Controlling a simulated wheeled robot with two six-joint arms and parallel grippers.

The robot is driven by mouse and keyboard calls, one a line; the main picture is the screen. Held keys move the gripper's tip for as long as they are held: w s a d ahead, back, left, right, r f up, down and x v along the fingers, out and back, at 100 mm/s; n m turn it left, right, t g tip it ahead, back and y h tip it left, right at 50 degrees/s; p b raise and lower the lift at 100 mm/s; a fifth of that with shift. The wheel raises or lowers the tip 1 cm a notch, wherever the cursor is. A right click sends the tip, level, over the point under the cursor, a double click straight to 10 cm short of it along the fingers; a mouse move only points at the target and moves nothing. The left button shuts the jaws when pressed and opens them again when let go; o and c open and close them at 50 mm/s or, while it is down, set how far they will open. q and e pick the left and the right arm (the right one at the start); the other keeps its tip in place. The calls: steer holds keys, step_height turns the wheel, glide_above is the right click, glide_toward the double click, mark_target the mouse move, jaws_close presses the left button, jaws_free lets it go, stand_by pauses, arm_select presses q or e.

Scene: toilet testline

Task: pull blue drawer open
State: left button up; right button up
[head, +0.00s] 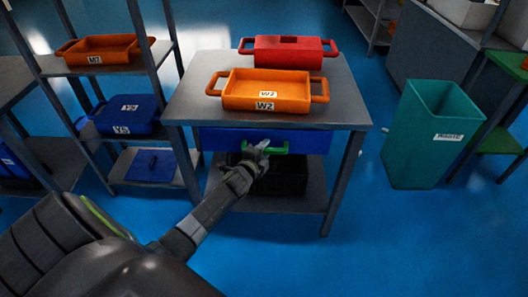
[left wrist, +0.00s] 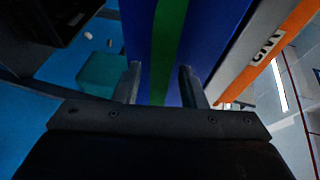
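The blue drawer (head: 312,140) sits under the top of the grey table and looks closed. Its green handle (head: 278,148) is on the front face. My left gripper (head: 260,150) is at the handle's left part and hides some of it. In the left wrist view, the two fingers (left wrist: 160,88) stand apart with the green handle (left wrist: 168,45) running between them, and the blue drawer face (left wrist: 215,30) lies behind. Gaps show on both sides of the handle, so the gripper is open; contact cannot be told. My right gripper is in neither view.
On the grey table (head: 345,110) stand an orange tray (head: 240,95) labelled W2 and a red tray (head: 270,50). A black crate (head: 285,178) is on the lower shelf. A teal bin (head: 415,150) stands right. A shelf rack with an orange tray (head: 95,52) and blue boxes stands left.

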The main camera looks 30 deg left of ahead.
arm_select(q)
steer(key=c, duration=0.8)
jaws_close()
steer(key=shift+s+d+f, duration=0.1)
steer(key=shift+s, duration=0.05)
